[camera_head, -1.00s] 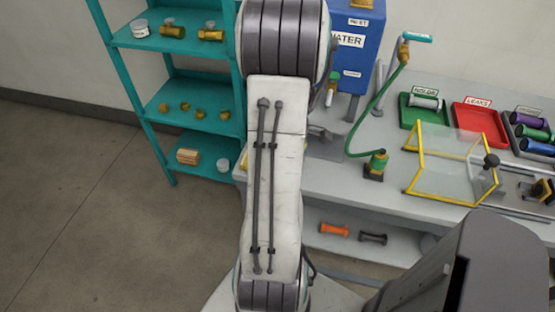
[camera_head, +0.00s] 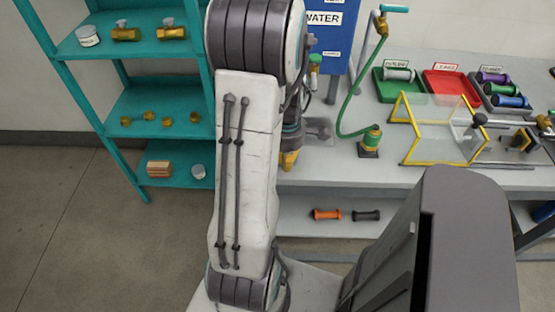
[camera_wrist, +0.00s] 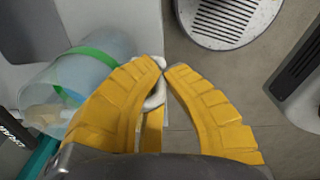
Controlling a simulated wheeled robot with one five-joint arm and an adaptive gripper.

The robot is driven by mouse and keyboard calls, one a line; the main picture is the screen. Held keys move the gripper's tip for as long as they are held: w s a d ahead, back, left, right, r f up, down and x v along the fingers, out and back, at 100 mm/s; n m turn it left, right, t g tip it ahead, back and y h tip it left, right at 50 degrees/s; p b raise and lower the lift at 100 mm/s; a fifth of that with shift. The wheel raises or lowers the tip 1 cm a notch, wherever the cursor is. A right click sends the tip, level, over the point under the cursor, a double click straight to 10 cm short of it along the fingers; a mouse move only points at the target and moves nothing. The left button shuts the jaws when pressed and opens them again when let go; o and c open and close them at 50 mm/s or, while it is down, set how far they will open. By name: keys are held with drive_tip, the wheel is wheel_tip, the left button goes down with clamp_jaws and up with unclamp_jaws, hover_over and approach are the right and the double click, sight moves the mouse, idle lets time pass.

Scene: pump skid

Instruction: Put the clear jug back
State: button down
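The clear jug (camera_wrist: 95,62), see-through with a green band and a blue mark, lies at the left of the wrist view, tilted in that picture. Its pale handle (camera_wrist: 155,98) reaches to my yellow fingers and is partly covered by the left one. My gripper (camera_wrist: 166,66) has its fingertips close together and looks shut on the handle. In the head view my arm hides the jug; only a bit of my yellow gripper (camera_head: 290,160) shows, low at the bench's left end. Whether the jug touches the bench is hidden.
A teal shelf (camera_head: 140,98) with brass fittings stands left. The blue water tank (camera_head: 330,45), a green hose (camera_head: 340,115), a yellow-framed guard (camera_head: 405,130), and green (camera_head: 380,90) and red (camera_head: 428,88) trays are on the grey bench (camera_head: 330,168). Floor is free at left.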

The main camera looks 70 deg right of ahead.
drive_tip(key=shift+s, duration=0.1)
drive_tip(key=c, duration=1.4)
unclamp_jaws()
drive_tip(key=shift+a+r+b, duration=0.15)
drive_tip(key=shift+r+b, duration=1.25)
drive_tip(key=shift+r, duration=4.6)
